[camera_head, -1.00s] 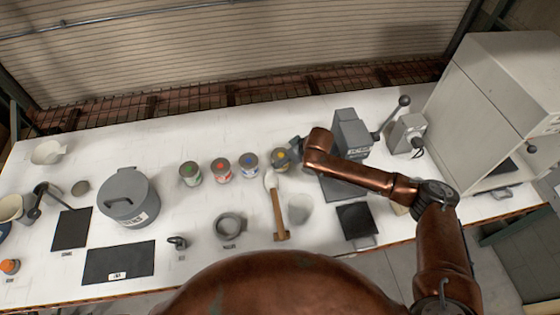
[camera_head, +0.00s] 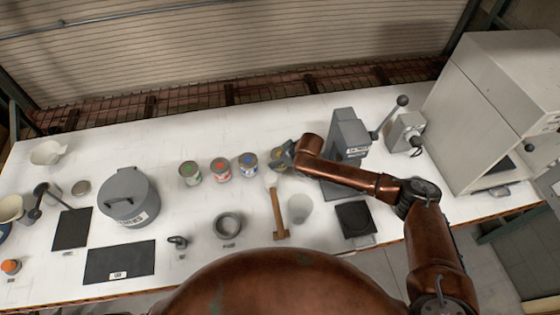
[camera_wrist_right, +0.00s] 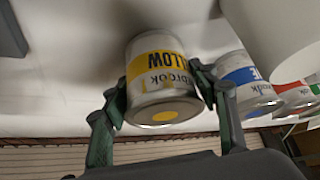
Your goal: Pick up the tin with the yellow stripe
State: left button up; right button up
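The tin with the yellow stripe (camera_wrist_right: 158,62) shows in the right wrist view, its lettering upside down and a yellow dot on its lid. My right gripper (camera_wrist_right: 163,88) has one finger on each side of this tin, and both appear to press against its wall. In the head view the right gripper (camera_head: 283,155) covers much of the tin (camera_head: 278,157) at the right end of the row of tins. I cannot tell whether the tin touches the table. My left gripper is not in view.
Blue (camera_head: 248,165), red (camera_head: 221,169) and green (camera_head: 190,173) tins stand to the left. A grey press (camera_head: 349,137) stands to the right. The table behind the tins is clear.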

jog(key=c, duration=0.8)
jog(key=shift+r, duration=0.2)
jog(key=shift+r, duration=1.35)
jog(key=shift+s+d+r, duration=0.1)
jog(key=shift+s+r, duration=0.1)
jog(key=shift+r, duration=0.1)
jog(key=shift+s+d+r+b, duration=0.25)
jog(key=shift+s+d+r, duration=0.75)
jog(key=shift+s+r, duration=0.8)
jog(key=shift+s+d+r+b, duration=0.25)
jog(key=shift+s+d+r, duration=0.9)
jog(key=shift+s, duration=1)
jog(key=shift+s+d+r+b, duration=0.25)
jog(key=shift+s+d+r, duration=0.55)
jog(key=shift+s+r, duration=1.05)
jog(key=shift+s+f, duration=0.15)
jog(key=shift+s, duration=0.05)
